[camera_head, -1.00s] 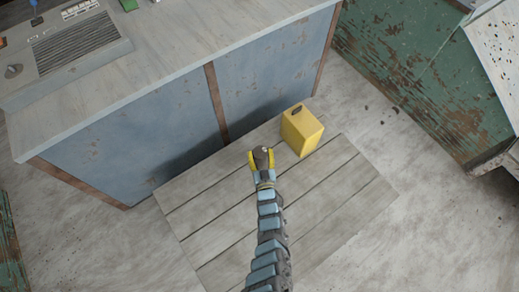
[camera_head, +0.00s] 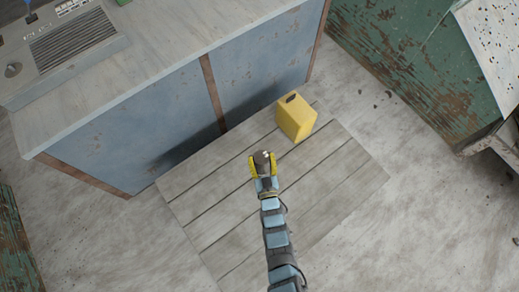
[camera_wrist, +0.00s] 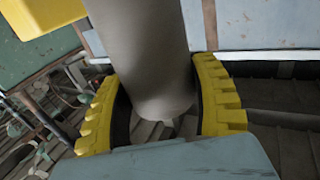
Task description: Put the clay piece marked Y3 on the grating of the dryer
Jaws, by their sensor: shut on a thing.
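My gripper (camera_head: 262,164) has yellow fingers shut around a grey-brown clay piece (camera_head: 262,156), held above the wooden boards. In the wrist view the piece (camera_wrist: 142,50) is a smooth, rounded column between the two fingers of my gripper (camera_wrist: 160,112). No Y3 mark is readable on it. The grating looks empty. My gripper is to the right of the dryer and nearer the picture's bottom, apart from it.
A yellow canister (camera_head: 296,120) stands on the wooden boards (camera_head: 215,225) close to my gripper. A green, worn cabinet (camera_head: 400,60) is at the upper right. Floor at the right is mostly clear.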

